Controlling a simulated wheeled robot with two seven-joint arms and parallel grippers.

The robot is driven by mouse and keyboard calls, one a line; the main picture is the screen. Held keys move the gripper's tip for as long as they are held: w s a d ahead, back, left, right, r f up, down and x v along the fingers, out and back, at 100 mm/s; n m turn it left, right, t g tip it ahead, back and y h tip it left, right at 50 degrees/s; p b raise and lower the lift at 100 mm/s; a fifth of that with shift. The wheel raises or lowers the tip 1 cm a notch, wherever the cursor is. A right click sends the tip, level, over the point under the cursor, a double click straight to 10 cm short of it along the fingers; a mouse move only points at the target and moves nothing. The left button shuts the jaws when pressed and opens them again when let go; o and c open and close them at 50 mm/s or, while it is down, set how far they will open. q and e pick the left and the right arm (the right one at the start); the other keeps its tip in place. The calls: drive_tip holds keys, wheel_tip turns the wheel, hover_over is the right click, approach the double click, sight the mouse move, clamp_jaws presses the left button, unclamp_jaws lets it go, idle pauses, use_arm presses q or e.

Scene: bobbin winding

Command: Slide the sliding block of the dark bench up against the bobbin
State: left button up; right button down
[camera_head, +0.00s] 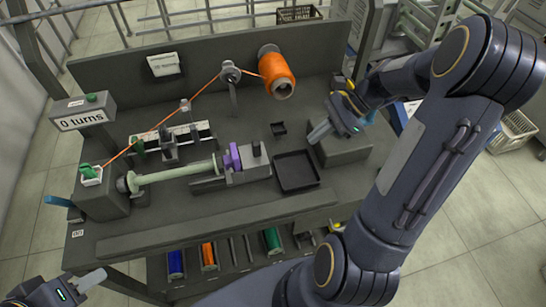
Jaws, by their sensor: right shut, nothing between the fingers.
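The dark bench (200,215) fills the middle of the view. A pale bobbin (175,174) lies horizontally on it, its left end at the round holder of a dark block. The sliding block (247,172), grey with a purple part, stands on a low rail to the right of the bobbin. A narrow gap seems to show between its purple part and the bobbin's right end. My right gripper (320,132) is shut and empty, over a grey box to the right of the sliding block. My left gripper (88,282) is at the lower left corner, away from the bench parts; its opening is unclear.
An orange spool (276,72) sits on the back panel, its thread running through a guide (231,73) down to the left. A "0 turns" display (82,120) stands at left. A black tray (296,171) lies right of the sliding block. Coloured spools fill the lower shelf.

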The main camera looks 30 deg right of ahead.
drive_tip(key=x, duration=0.9)
drive_tip(key=shift+s+r, duration=0.1)
drive_tip(key=shift+w+a+r, duration=0.1)
drive_tip(key=shift+w+a, duration=0.05)
drive_tip(key=shift+a, duration=0.45)
drive_tip(key=shift+w+a+r, duration=0.1)
drive_tip(key=shift+w+a, duration=0.05)
drive_tip(key=shift+a, duration=0.5)
drive_tip(key=shift+w+a, duration=0.1)
drive_tip(key=shift+a, duration=0.45)
